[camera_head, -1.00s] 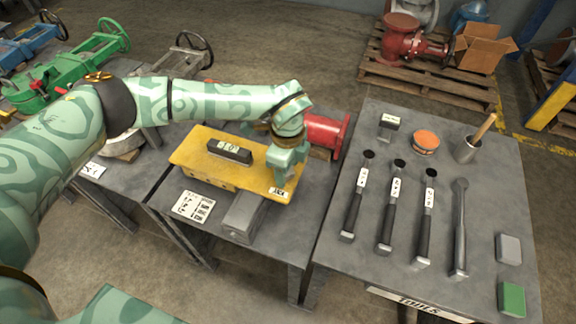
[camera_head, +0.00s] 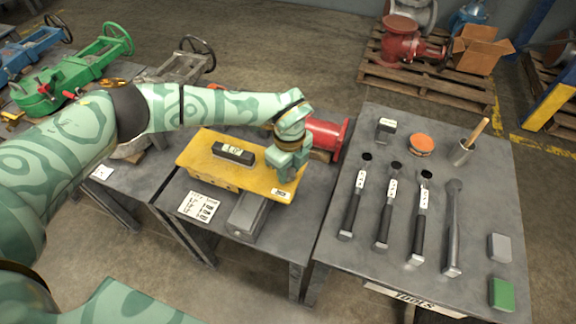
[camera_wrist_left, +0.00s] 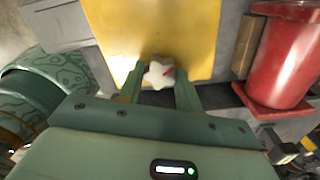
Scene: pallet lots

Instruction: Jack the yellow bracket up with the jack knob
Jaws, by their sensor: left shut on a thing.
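The yellow bracket (camera_head: 213,176) is a flat plate on the middle bench, with a black spirit level (camera_head: 233,153) lying on top. My left gripper (camera_head: 289,171) points down at the bracket's right end, beside a small label. In the left wrist view, the jack knob (camera_wrist_left: 158,76) is a pale star-shaped knob with a red mark, at the edge of the yellow bracket (camera_wrist_left: 150,30). My left gripper's fingers (camera_wrist_left: 160,80) are closed on its two sides. In the head view the gripper hides the knob. My right gripper is out of view.
A red flanged part (camera_head: 325,135) stands close behind my left gripper; it also shows in the left wrist view (camera_wrist_left: 285,60). A grey block (camera_head: 248,216) and a printed sheet (camera_head: 200,206) lie in front of the bracket. The right bench (camera_head: 480,150) holds several tools.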

